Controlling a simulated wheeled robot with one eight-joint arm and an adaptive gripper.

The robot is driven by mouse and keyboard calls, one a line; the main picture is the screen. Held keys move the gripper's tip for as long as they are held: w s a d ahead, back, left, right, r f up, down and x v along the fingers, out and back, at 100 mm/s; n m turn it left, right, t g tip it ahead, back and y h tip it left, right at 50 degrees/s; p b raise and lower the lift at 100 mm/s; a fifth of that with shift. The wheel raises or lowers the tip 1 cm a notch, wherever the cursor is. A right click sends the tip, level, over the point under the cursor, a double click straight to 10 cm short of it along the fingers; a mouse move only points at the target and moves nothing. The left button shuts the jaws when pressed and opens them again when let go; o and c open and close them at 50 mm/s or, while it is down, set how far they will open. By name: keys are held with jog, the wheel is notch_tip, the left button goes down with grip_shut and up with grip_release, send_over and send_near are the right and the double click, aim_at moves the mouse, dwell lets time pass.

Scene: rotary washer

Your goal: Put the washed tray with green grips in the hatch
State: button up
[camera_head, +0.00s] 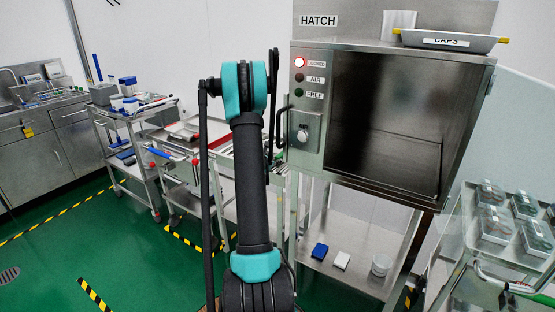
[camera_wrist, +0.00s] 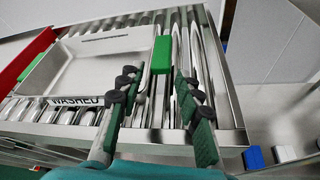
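The white tray (camera_wrist: 100,62) lies on metal rollers in the wrist view. It has a green grip (camera_wrist: 162,55) on its right end, and green (camera_wrist: 40,45) shows at its left end. My gripper (camera_wrist: 158,77) is open, its two fingers apart and pointing toward the right-hand green grip. The grip shows between and just beyond the fingertips; I cannot tell whether they touch. In the head view my arm hides the gripper and most of the tray area.
A CAPS tray (camera_head: 447,41) with yellow grips sits on the hatch. A cart (camera_head: 130,115) stands left; several clear-covered items (camera_head: 495,225) stand right. Green floor lies open at left.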

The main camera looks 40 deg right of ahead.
jog(key=s+a+m+y, duration=0.2)
jog(key=s+a+m, duration=0.3)
jog(key=a, duration=0.6)
jog(key=s+a+r+m+g+y, duration=0.1)
jog(key=s+a+m+y, duration=0.2)
jog(key=s+a, duration=0.6)
jog(key=s+a+r+m+y, duration=0.1)
jog(key=s+a+m+y, duration=0.2)
jog(key=a, duration=1.2)
jog(key=s+m, duration=0.3)
jog(key=s, duration=0.1)
jog(key=shift+r+m+g, duration=0.15)
jog(key=shift+m+g, duration=0.25)
jog(key=shift+o, duration=0.3)
jog(key=s+a+f+m+g+y, duration=0.1)
jog(key=s+a+f+m+y, duration=0.2)
jog(key=s+a, duration=0.6)
jog(key=shift+s+a+m+y, duration=0.4)
jog(key=shift+s+m, duration=0.2)
jog(key=shift+m, duration=0.2)
jog(key=n+t+h, duration=0.2)
jog(key=n+h, duration=1)
jog(key=n, duration=0.8)
send_near(281, 156)
jog(key=x, duration=0.8)
jog(key=w+x, duration=0.1)
jog(key=x, duration=0.3)
jog(key=shift+a+f, duration=0.25)
jog(key=shift+f, duration=0.1)
grip_shut()
